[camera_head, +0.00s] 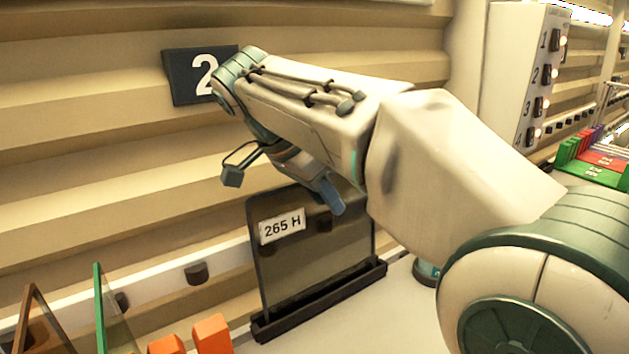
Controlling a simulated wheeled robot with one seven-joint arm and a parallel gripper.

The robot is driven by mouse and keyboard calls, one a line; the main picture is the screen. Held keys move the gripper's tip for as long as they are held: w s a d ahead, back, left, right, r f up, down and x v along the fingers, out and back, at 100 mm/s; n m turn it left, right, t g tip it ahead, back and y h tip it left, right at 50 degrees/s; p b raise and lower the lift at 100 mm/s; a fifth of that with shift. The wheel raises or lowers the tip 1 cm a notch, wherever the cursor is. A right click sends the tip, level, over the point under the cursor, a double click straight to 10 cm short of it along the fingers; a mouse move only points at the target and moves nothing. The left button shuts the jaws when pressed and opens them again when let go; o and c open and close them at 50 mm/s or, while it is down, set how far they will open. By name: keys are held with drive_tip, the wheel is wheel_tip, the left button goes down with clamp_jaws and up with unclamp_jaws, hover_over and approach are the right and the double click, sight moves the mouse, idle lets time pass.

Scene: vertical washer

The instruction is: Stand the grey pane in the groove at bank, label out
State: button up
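The grey pane (312,258) is a see-through, smoky sheet with a dark edge. It stands nearly upright in a black slotted base (322,305) on the white surface. My gripper (328,196) is at the pane's top edge, with one blue-grey finger overlapping the pane's face in the picture. The other finger is hidden by my arm, so I cannot tell whether the gripper holds the pane. My arm hides the pane's upper right corner.
A dark sign "2" (195,76) is on the ribbed wall behind. Green (112,318) and brown (42,325) panes stand at lower left, near orange blocks (212,334). A numbered switch panel (520,75) and coloured racks (600,160) are at right.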

drive_tip(key=p+v, duration=0.2)
drive_tip(key=v, duration=1)
drive_tip(key=shift+w, duration=0.1)
drive_tip(key=shift+p+v, duration=0.8)
drive_tip(key=shift+p, duration=0.25)
drive_tip(key=shift+r, duration=0.15)
drive_tip(key=shift+s+a, duration=0.1)
drive_tip(key=shift+s, duration=0.15)
